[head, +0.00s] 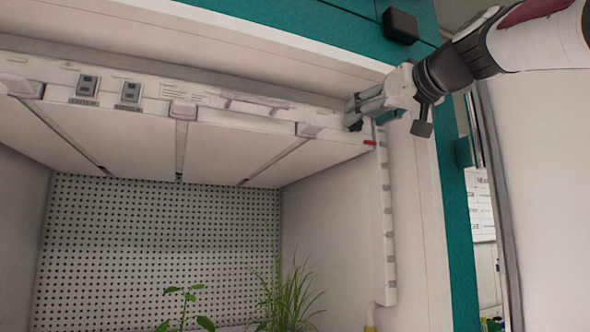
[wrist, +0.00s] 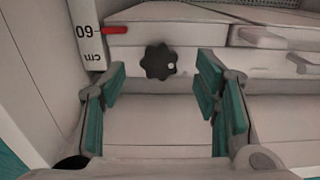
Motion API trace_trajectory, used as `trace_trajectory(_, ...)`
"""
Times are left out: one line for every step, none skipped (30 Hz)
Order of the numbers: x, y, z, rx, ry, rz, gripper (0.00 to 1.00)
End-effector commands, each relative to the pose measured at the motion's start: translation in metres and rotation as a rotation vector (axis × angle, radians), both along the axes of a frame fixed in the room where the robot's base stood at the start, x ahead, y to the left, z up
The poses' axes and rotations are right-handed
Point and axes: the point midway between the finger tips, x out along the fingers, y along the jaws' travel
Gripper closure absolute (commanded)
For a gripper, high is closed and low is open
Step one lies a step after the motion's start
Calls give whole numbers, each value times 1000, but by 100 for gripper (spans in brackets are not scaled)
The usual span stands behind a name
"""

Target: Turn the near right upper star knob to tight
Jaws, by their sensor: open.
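The star knob (wrist: 159,62) is dark, with a lobed rim and a small pale dot on its right side. In the wrist view it sits on the pale front face of the lamp canopy (wrist: 205,60). My gripper (wrist: 157,88) is open, with one green-padded finger on each side of the knob's line in the picture. The fingers do not touch the knob as far as I can see.
A height scale (head: 388,235) runs down the chamber's right wall, with a red pointer (head: 370,142) at the canopy's edge. The teal door frame (head: 455,200) is close to my arm. Plants (head: 290,295) stand below; the space between is clear.

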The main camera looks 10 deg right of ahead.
Motion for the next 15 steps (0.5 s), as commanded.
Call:
trace_trajectory(8, 3, 1, 0, 2, 0, 44)
trace_trajectory(12, 4, 1, 0, 2, 1, 44)
trace_trajectory(18, 6, 0, 0, 3, 1, 44)
trace_trajectory(21, 8, 1, 0, 2, 1, 44)
trace_trajectory(24, 9, 1, 1, 1, 1, 44)
trace_trajectory(29, 10, 1, 1, 1, 2, 44)
trace_trajectory(31, 11, 1, 1, 1, 1, 44)
trace_trajectory(33, 11, 1, 1, 1, 1, 44)
trace_trajectory(36, 12, 1, 1, 0, 1, 44)
trace_trajectory(37, 12, 1, 1, 0, 0, 44)
trace_trajectory(38, 13, 0, 1, 0, 0, 44)
trace_trajectory(39, 13, 0, 1, 0, 0, 44)
trace_trajectory(40, 13, 0, 1, 0, 0, 44)
trace_trajectory(40, 13, 0, 1, 0, 0, 44)
trace_trajectory(40, 13, 0, 1, 0, 0, 44)
